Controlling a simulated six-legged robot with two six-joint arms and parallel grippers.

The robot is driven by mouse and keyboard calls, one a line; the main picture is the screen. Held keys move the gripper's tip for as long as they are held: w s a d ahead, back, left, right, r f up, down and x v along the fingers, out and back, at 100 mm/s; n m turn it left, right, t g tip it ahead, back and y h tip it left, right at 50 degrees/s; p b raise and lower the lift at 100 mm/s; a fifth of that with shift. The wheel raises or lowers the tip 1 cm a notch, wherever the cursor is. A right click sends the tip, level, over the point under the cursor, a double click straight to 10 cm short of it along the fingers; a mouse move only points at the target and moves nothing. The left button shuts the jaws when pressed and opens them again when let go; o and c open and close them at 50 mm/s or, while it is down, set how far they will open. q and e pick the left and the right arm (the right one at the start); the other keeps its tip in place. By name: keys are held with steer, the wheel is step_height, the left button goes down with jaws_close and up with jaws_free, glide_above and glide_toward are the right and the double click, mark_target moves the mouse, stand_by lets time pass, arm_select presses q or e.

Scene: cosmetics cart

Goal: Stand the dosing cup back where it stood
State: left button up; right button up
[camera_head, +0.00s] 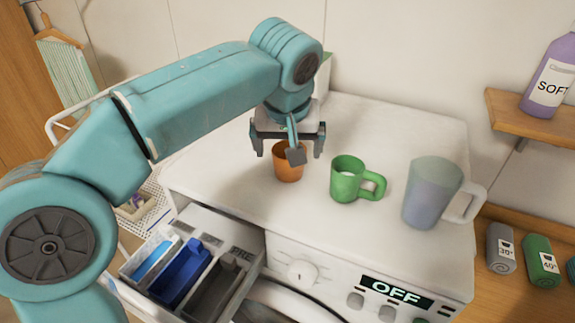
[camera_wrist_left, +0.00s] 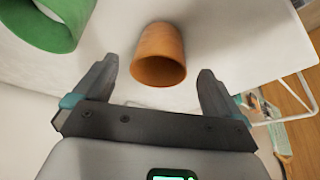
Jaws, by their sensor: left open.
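A small orange cup without a handle (camera_head: 287,170) stands upright on top of the white washing machine; I take it as the dosing cup. My left gripper (camera_head: 290,148) is open, just above and around the far side of the cup, fingers pointing down. In the left wrist view the cup (camera_wrist_left: 158,55) shows between the two spread fingertips (camera_wrist_left: 157,70), with a gap on each side and no contact visible. In the head view part of the gripper covers some of the cup's rim. My right gripper is out of view.
A green mug (camera_head: 346,181) stands close to the right of the cup, and a grey-blue jug (camera_head: 430,192) stands farther right. The detergent drawer (camera_head: 190,275) is pulled out at the front left. The machine top (camera_head: 225,180) is clear left of the cup.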

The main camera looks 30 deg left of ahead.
arm_select(q)
steer(key=shift+s+d+f, duration=0.1)
steer(key=shift+s+f, duration=0.05)
steer(key=shift+f, duration=0.1)
steer(key=x, duration=0.3)
steer(key=w+p+x, duration=0.1)
steer(key=x, duration=0.1)
steer(key=shift+w+a, duration=0.1)
steer(key=shift+a, duration=0.3)
steer(key=shift+s+d+r, duration=0.3)
steer(key=shift+s+r, duration=0.05)
steer(key=shift+s, duration=0.2)
steer(key=shift+s+d, duration=0.1)
steer(key=c, duration=0.3)
steer(key=shift+w, duration=0.25)
steer(key=c, duration=0.6)
steer(key=shift+w+a+f, duration=0.15)
steer(key=shift+a+f, duration=0.05)
steer(key=shift+a, duration=0.05)
steer(key=shift+c, duration=0.7)
steer(key=shift+d, duration=0.15)
steer(key=shift+c, duration=0.4)
steer(key=shift+r, duration=0.65)
step_height(320, 180, up, 9)
